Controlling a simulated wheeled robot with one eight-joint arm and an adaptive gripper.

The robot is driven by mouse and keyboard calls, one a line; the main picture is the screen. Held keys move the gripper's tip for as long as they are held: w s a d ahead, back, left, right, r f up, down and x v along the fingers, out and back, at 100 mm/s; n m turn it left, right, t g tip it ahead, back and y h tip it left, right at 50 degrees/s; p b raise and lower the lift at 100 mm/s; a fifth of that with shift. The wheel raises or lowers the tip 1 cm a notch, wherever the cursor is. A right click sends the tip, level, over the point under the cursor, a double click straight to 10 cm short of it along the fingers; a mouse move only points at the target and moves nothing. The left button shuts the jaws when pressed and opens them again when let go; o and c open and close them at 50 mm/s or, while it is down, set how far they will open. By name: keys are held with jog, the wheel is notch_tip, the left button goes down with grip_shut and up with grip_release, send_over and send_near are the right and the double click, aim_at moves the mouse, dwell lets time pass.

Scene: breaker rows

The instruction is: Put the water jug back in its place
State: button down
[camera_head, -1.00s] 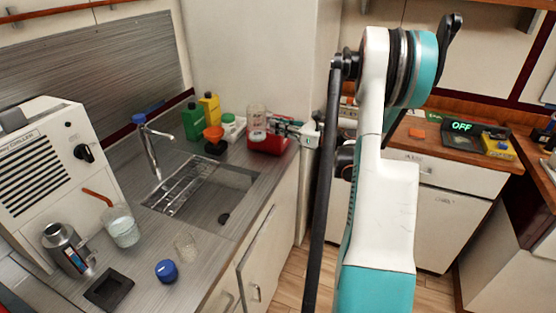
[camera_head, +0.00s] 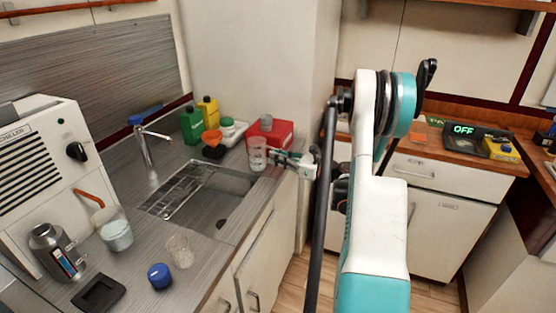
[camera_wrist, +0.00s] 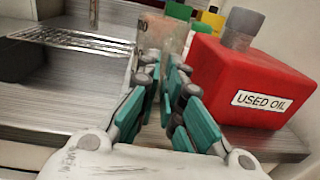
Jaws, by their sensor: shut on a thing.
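My gripper (camera_head: 270,156) is shut on a clear glass (camera_head: 257,152), upright at the sink's right end in front of the red oil can. In the wrist view the glass (camera_wrist: 161,38) shows between my fingers (camera_wrist: 165,68); its base is hidden, so I cannot tell whether it touches the counter. A clear jug (camera_head: 116,233) with an orange handle and pale liquid, seemingly the water jug, stands on the counter left of the sink, apart from my gripper. A dark square pad (camera_head: 98,293) lies empty near the front.
The red "USED OIL" can (camera_wrist: 255,80) is close to my fingers. The sink (camera_head: 212,205) and faucet (camera_head: 150,145) lie left. A steel flask (camera_head: 55,250), another clear glass (camera_head: 178,250) and a blue lid (camera_head: 160,275) stand on the left counter.

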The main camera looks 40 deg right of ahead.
jog(key=c, duration=1.8)
grip_release()
jog(key=shift+f, duration=0.1)
jog(key=shift+o, duration=0.2)
jog(key=shift+r, duration=0.2)
jog(key=p+v, duration=0.3)
jog(key=v, duration=0.9)
jog(key=shift+p, duration=0.4)
